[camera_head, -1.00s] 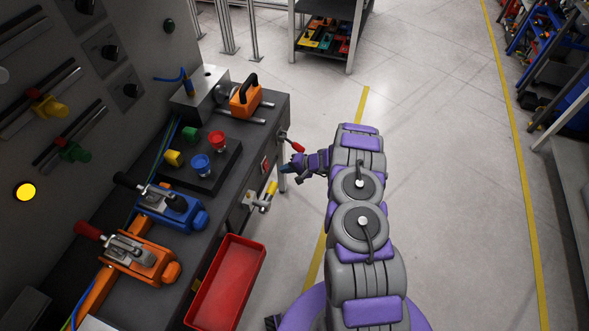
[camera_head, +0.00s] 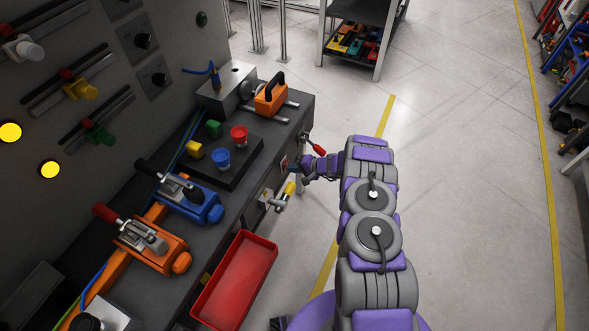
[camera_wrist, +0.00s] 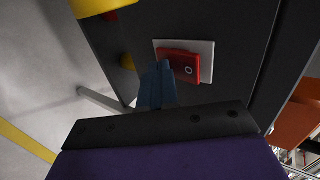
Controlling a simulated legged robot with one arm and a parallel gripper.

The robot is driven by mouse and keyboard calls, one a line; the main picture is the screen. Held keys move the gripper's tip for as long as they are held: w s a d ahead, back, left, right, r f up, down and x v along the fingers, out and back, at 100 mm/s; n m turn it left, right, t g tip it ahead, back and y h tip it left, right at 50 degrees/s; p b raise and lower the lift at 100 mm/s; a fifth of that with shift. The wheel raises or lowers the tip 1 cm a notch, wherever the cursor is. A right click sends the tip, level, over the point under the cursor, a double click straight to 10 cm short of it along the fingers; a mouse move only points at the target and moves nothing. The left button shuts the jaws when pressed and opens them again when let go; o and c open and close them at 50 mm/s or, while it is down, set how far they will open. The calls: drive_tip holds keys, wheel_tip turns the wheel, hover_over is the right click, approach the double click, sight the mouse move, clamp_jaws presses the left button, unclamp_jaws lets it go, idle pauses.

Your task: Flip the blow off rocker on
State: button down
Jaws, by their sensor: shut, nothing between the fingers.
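A red rocker (camera_wrist: 178,66) with a pale ring mark at its right end sits on a white plate (camera_wrist: 208,52) on the dark side face of the bench. I cannot tell which way it is tipped. In the head view the rocker (camera_head: 284,163) is very small on the bench's side. My gripper (camera_wrist: 160,70) is shut and empty, its blue fingers in front of the rocker's left part and hiding some of it. I cannot tell if they touch. In the head view my gripper (camera_head: 299,170) is beside the bench's right side.
A red-handled lever (camera_head: 316,147) and a yellow-handled valve (camera_head: 284,192) stick out from the bench side near my gripper. A red bin (camera_head: 236,280) hangs at the front. Coloured buttons (camera_head: 222,158) and clamps (camera_head: 190,198) stand on top. Floor to the right is clear.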

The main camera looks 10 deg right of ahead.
drive_tip(key=shift+a+r, duration=0.1)
drive_tip(key=shift+r, duration=0.05)
drive_tip(key=shift+w+r, duration=0.1)
drive_tip(key=shift+r, duration=0.7)
